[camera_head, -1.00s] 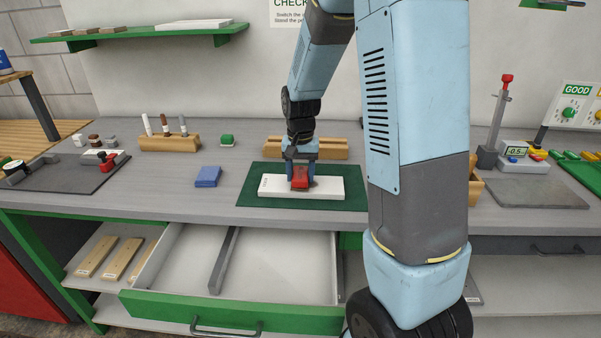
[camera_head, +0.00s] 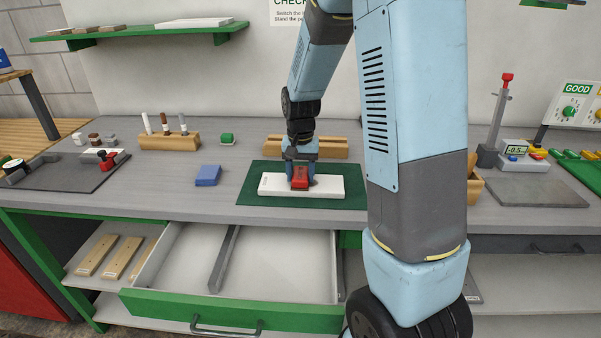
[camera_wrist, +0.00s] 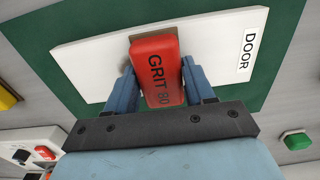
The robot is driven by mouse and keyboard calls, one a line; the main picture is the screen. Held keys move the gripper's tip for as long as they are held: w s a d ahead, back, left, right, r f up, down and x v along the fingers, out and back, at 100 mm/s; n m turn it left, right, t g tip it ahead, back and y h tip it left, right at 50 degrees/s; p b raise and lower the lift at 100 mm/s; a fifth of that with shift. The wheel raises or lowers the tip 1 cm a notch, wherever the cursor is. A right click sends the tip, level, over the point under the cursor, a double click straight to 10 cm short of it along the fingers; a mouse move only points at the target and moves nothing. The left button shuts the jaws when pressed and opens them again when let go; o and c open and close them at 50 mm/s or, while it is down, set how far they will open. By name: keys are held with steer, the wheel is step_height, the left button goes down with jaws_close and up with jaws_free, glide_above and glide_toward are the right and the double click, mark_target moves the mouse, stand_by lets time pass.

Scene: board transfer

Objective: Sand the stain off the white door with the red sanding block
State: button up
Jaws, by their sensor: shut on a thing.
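The white door (camera_head: 328,186) is a flat board lying on a dark green mat (camera_head: 260,198) on the bench. In the wrist view the door (camera_wrist: 222,50) carries a "DOOR" label at its right end. My gripper (camera_head: 300,170) is over the middle of the door, shut on the red sanding block (camera_head: 300,178). The block reads "GRIT 80" in the wrist view (camera_wrist: 158,72) and appears to rest on the door.
A blue block (camera_head: 207,176) lies left of the mat. A green block (camera_head: 227,139) and a wooden rack with several pens (camera_head: 168,141) stand behind. A drawer (camera_head: 280,260) is open below the bench front. A gauge (camera_head: 522,160) stands at right.

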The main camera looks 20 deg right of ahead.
mark_target(316, 183)
steer(key=shift+d+f, duration=0.1)
stand_by(0.3)
steer(key=shift+s+d+f, duration=0.1)
steer(key=shift+s+d, duration=0.25)
steer(key=shift+d, duration=0.4)
steer(key=shift+s+d+r, duration=0.1)
steer(key=shift+s+d, duration=0.2)
steer(key=shift+d, duration=0.4)
steer(key=shift+s+d+r, duration=0.1)
steer(key=shift+s+d, duration=0.15)
steer(key=shift+d, duration=0.4)
steer(key=shift+a, duration=0.1)
steer(key=shift+w+a+f, duration=0.1)
steer(key=shift+w+a, duration=0.2)
steer(key=shift+a, duration=0.4)
steer(key=shift+w+a+f, duration=0.1)
steer(key=shift+w+a, duration=0.2)
steer(key=shift+a, duration=0.4)
steer(key=shift+w+a+r, duration=0.1)
steer(key=shift+w+a, duration=0.2)
steer(key=shift+a, duration=0.45)
steer(key=shift+r, duration=0.1)
steer(key=shift+r, duration=3.45)
